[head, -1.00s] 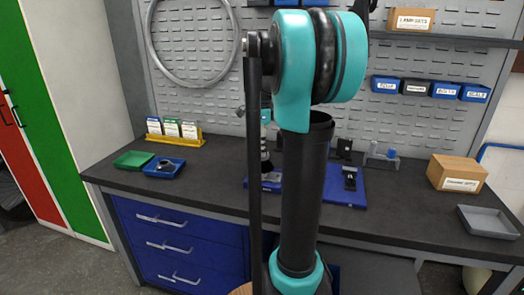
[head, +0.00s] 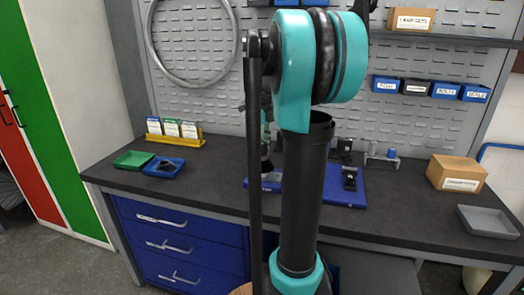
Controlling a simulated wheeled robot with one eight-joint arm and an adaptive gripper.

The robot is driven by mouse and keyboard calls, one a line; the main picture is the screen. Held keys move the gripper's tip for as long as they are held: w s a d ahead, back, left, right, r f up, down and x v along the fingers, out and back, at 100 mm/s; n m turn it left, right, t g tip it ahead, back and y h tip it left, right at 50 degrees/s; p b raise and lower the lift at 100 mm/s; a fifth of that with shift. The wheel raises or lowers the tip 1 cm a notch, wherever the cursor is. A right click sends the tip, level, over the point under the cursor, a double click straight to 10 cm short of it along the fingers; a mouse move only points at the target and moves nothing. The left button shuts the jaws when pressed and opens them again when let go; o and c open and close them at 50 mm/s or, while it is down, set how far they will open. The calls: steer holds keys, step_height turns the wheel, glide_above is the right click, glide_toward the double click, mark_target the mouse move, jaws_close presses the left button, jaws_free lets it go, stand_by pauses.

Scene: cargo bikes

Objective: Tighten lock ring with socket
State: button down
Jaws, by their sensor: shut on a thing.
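My gripper (head: 266,163) shows only as a narrow strip between my dark arm links, low over the left part of a blue mat on the bench. It is shut on what seems to be the socket, but its fingers and the held thing are largely hidden. The blue mat (head: 346,197) carries a black fixture (head: 349,178) to the right of my arm. A small blue tray (head: 178,173) at the left holds a small dark part that I cannot identify. I cannot make out the lock ring.
A green tray (head: 133,160) and a yellow card holder (head: 176,141) stand at the left. A cardboard box (head: 457,173) and a grey tray (head: 489,220) stand at the right. A pegboard (head: 430,60) rises behind. The front of the dark bench (head: 205,197) is clear.

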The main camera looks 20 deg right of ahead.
steer(key=m, duration=0.3)
steer(key=shift+s+f+m, duration=0.1)
steer(key=shift+s+m, duration=0.05)
steer(key=shift+m, duration=0.25)
stand_by(0.6)
steer(key=shift+r, duration=1)
steer(key=n, duration=0.6)
steer(key=n, duration=1.3)
